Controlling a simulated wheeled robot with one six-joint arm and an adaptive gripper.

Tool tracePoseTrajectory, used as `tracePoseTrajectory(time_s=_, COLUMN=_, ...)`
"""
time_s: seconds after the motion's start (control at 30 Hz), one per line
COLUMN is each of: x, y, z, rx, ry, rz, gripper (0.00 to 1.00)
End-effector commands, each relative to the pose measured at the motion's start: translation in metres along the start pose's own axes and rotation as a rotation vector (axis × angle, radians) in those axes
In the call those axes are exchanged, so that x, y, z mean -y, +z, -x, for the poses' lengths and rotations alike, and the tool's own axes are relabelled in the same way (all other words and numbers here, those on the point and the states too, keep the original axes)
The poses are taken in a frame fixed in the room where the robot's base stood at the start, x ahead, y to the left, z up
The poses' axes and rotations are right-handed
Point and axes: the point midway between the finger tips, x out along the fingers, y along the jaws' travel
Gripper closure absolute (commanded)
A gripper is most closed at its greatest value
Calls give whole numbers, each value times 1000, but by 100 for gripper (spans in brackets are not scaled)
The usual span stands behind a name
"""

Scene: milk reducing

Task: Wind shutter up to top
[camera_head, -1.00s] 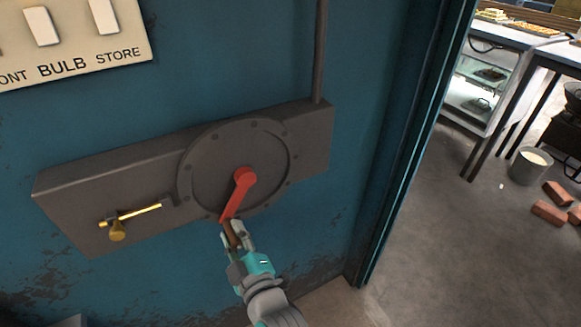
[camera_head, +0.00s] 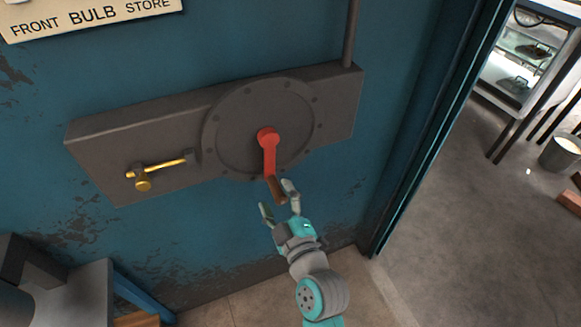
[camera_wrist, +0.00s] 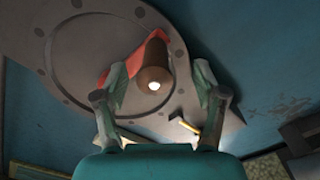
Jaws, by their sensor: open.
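A red crank (camera_head: 269,152) is mounted on a round grey plate (camera_head: 228,128) on a grey wall box. It points down, and its brown handle (camera_head: 277,188) sticks out at the lower end. My gripper (camera_head: 278,199) is open just below the handle in the head view. In the wrist view, the brown handle (camera_wrist: 154,66) stands between the spread fingers of my gripper (camera_wrist: 160,95), with the red crank (camera_wrist: 122,60) behind it. I cannot tell whether a finger touches the handle. The shutter itself is not in view.
A brass latch (camera_head: 155,172) sits on the left of the box, under a "FRONT BULB STORE" sign (camera_head: 95,18). A grey object (camera_head: 80,285) stands at lower left. A doorway with open floor (camera_head: 450,230) lies to the right, with a bucket (camera_head: 562,153) beyond.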

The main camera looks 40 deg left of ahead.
Motion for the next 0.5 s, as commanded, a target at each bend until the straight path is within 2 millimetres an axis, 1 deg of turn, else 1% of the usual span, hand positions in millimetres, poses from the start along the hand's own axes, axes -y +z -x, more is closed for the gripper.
tracePoseTrajectory(time_s=0.03, x=0, y=0, z=6, rx=1, ry=0, rz=0, gripper=29)
tracePoseTrajectory(time_s=0.5, x=1, y=0, z=54, rx=1, ry=-1, rz=-1, gripper=29)
